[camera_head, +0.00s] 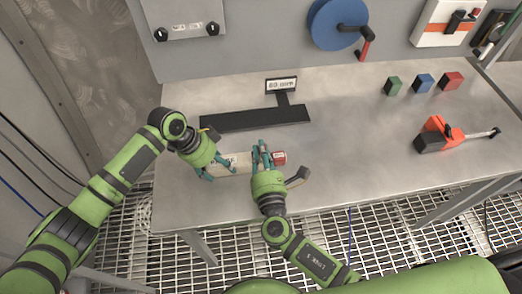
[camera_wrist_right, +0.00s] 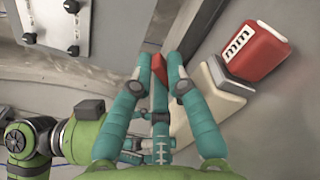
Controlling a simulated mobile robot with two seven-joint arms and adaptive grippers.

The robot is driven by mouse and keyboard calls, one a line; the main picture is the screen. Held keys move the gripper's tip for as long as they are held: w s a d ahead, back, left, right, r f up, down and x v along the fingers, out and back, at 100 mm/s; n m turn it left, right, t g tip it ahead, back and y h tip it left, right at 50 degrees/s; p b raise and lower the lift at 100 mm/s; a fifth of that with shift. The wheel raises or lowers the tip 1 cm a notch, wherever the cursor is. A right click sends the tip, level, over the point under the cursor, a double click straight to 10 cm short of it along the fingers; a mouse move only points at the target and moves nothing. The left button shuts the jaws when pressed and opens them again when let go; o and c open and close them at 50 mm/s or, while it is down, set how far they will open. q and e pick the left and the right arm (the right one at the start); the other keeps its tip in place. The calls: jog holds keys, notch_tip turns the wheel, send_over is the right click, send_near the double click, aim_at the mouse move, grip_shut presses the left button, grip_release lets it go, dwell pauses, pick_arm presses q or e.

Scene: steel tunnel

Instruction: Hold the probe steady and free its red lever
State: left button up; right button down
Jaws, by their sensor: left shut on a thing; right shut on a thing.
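The probe is a pale beige body (camera_head: 243,160) with a red end (camera_head: 279,158), lying near the front edge of the steel table. In the right wrist view its red end (camera_wrist_right: 252,50) has white marks, with a grey collar beside it and the beige body (camera_wrist_right: 218,88) behind. My left gripper (camera_head: 222,167) is shut on the probe's left part. My right gripper (camera_head: 262,147) is over the probe, left of the red end. In the right wrist view its fingers (camera_wrist_right: 160,82) are closed around the red lever (camera_wrist_right: 159,64), of which only the tip shows.
A black bar (camera_head: 240,120) with a labelled plate (camera_head: 282,86) lies behind the probe. Green (camera_head: 393,86), blue (camera_head: 424,84) and red (camera_head: 452,82) blocks stand at the back right. An orange and black tool (camera_head: 440,134) lies at right.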

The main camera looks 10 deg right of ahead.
pick_arm(q)
jog(key=shift+a+f, duration=0.15)
pick_arm(e)
jog(key=shift+r, duration=0.1)
jog(key=c, duration=1.5)
grip_release()
jog(key=shift+s, duration=0.1)
jog(key=s, duration=1.2)
pick_arm(q)
jog(key=o, duration=1.4)
jog(key=shift+c, duration=0.2)
jog(key=shift+w, duration=0.1)
pick_arm(e)
jog(key=shift+w, duration=0.15)
